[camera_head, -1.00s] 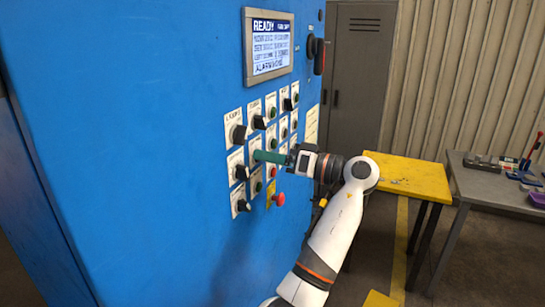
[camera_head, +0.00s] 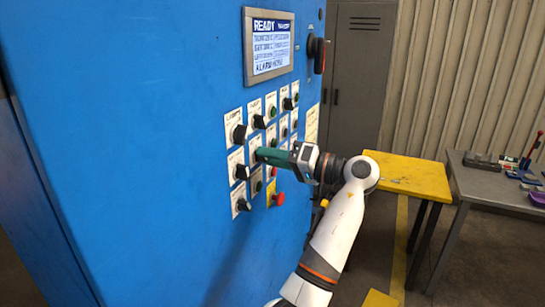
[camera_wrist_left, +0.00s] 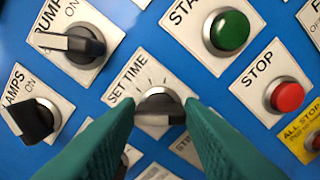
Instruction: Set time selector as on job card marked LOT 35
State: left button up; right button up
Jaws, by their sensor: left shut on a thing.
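The time selector, a dark round knob with a raised grip bar on a white plate lettered SET TIME, shows in the left wrist view (camera_wrist_left: 158,106). My left gripper (camera_head: 260,154) reaches the blue panel from the right with its green fingers. In the left wrist view the fingers (camera_wrist_left: 160,122) are on either side of the knob's bar, shut on it. In the head view the fingers hide the knob. A pale sheet (camera_head: 312,124) is on the panel's right side; its writing is too small to read, so I cannot tell if it is the LOT 35 card.
Close around are the green START button (camera_wrist_left: 229,30), the red STOP button (camera_wrist_left: 287,97) and a PUMP switch (camera_wrist_left: 82,43). A red mushroom button (camera_head: 279,199) sits low on the panel. A lit READY screen (camera_head: 270,46) is above. A yellow table (camera_head: 410,178) stands right.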

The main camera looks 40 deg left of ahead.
pick_arm(q)
jog(key=shift+m+p, duration=1.75)
jog(key=shift+m, duration=2.15)
jog(key=shift+f, duration=0.1)
jog(key=o, duration=1)
jog(key=shift+w, duration=0.1)
